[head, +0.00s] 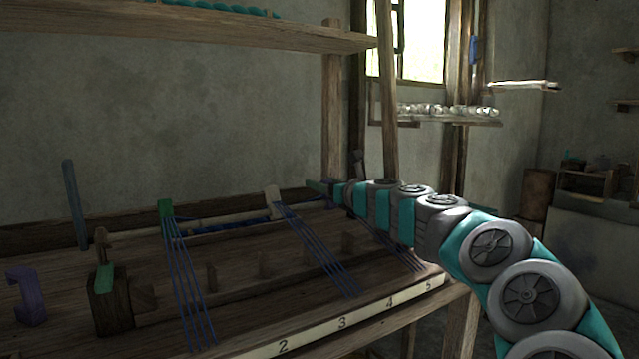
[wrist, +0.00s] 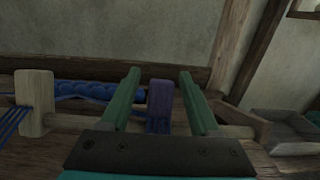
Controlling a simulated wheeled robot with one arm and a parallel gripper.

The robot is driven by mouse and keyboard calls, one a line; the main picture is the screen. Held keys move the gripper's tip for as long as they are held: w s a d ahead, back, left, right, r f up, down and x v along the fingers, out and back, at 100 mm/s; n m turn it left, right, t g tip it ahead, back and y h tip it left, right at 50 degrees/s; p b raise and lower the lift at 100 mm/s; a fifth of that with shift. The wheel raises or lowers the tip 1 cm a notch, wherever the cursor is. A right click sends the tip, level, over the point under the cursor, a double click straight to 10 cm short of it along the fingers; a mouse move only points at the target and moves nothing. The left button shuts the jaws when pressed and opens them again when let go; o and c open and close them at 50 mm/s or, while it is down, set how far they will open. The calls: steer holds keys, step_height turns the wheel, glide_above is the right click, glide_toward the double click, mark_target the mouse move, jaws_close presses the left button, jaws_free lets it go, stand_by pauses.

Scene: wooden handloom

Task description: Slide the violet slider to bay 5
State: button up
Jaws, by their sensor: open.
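The violet slider (wrist: 160,102) stands upright in the wrist view, between the two green fingers of my gripper (wrist: 160,75). Gaps show on both sides of it, so neither finger appears to touch it. My gripper (head: 322,188) is open at the far right part of the loom in the head view, where my arm hides the slider. Blue threads (head: 402,252) run from there towards the front strip. The numbered strip (head: 365,313) shows 2, 3, 4 and 5; the 5 is at its right end. I cannot tell which bay the slider is in.
A cream slider (head: 272,200) with blue threads stands left of my gripper; it also shows in the wrist view (wrist: 35,102). A green slider (head: 165,209) is further left. A violet hooked block (head: 28,298) is at the left edge. Short wooden pegs (head: 265,263) stand along the loom.

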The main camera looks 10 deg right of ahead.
mark_target(335, 208)
steer(key=v, duration=0.4)
steer(key=shift+s+d, duration=0.2)
steer(key=shift+s, duration=0.4)
steer(key=shift+d, duration=0.1)
